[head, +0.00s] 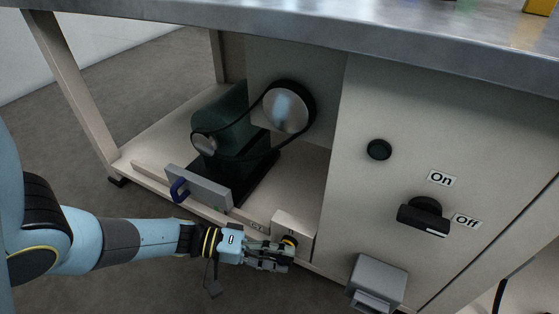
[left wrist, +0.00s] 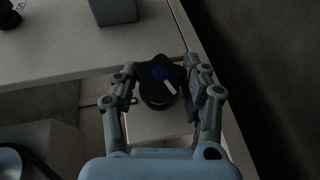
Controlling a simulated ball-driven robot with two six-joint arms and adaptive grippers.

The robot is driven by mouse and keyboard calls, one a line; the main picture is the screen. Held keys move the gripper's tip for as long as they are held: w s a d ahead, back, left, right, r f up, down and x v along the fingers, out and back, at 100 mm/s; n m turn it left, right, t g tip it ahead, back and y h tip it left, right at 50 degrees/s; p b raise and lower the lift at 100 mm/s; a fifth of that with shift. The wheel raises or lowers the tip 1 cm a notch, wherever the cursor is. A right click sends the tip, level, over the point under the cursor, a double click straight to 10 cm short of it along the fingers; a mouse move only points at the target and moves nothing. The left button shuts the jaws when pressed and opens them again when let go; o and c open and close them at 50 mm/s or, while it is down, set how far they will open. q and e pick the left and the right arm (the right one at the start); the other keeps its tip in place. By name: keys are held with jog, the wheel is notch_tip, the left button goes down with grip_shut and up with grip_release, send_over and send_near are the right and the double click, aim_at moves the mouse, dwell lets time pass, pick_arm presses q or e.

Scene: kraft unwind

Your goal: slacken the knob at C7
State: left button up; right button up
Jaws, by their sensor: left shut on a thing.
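A dark lobed knob (left wrist: 158,88) with a blue centre, a white pointer mark and an orange-yellow ring beneath sits on a pale block (head: 292,226) at the front edge of the machine's lower shelf. In the head view the knob (head: 289,241) is mostly hidden by my left gripper (head: 284,252). A small label (head: 257,226) lies left of the block; its text is too small to read surely. In the left wrist view my left gripper (left wrist: 162,76) has a finger on each side of the knob and is shut on it. My right gripper is not in view.
A green motor (head: 222,115) with a belt and round pulley (head: 288,107) stands behind. A grey plate (head: 199,187) with a blue handle is left of the block. Right are a black On/Off switch (head: 424,215), a round black button (head: 379,149) and a grey box (head: 378,279).

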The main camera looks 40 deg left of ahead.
pick_arm(q)
jog(key=o, duration=0.9)
jog(key=shift+w+a, duration=0.1)
jog(key=shift+w, duration=0.15)
jog(key=shift+o, duration=1.4)
jog(key=shift+s, duration=0.1)
jog(key=v, duration=1.2)
